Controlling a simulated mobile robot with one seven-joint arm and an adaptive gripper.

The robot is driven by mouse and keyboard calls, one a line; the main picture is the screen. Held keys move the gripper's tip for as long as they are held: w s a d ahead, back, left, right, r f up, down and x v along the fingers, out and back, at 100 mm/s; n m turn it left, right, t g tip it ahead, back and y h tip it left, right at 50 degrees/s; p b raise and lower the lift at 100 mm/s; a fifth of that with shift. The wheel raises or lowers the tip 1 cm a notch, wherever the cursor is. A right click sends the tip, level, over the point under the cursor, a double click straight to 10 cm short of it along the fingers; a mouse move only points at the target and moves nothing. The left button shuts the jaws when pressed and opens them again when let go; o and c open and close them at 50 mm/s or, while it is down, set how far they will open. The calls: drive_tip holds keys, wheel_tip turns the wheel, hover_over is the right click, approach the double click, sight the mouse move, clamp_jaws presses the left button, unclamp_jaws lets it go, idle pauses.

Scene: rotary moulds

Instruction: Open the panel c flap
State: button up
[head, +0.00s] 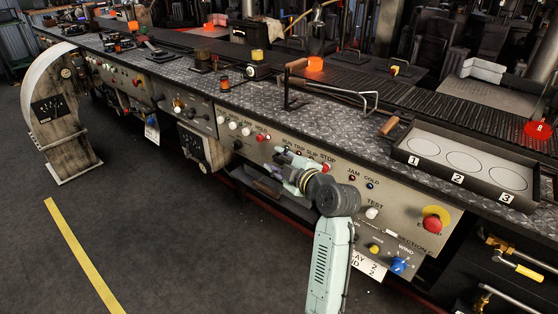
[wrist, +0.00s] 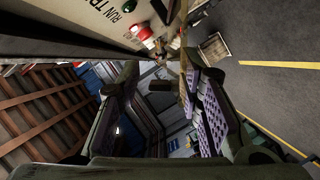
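The beige control panel (head: 400,218) carries partly hidden lettering that seems to read "Section C" at its right end. I cannot clearly pick out the panel c flap; my arm covers part of this front. My gripper (head: 273,172) is at the left part of the panel's front, beside a dark opening under its lower edge. In the wrist view my gripper (wrist: 160,70) has its two fingers spread apart. A thin upright edge (wrist: 184,75) shows close to the right finger; I cannot tell whether they touch. No object is visibly clamped.
The panel has a red emergency button (head: 432,222), a blue knob (head: 398,265) and several lamps. A tray with numbered circles (head: 420,172) sits on the metal bench top (head: 290,118). A curved white-edged stand (head: 65,150) is at left. Floor with a yellow line (head: 82,255) is clear.

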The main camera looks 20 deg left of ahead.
clamp_jaws()
drive_tip(key=shift+r, duration=0.1)
idle(0.5)
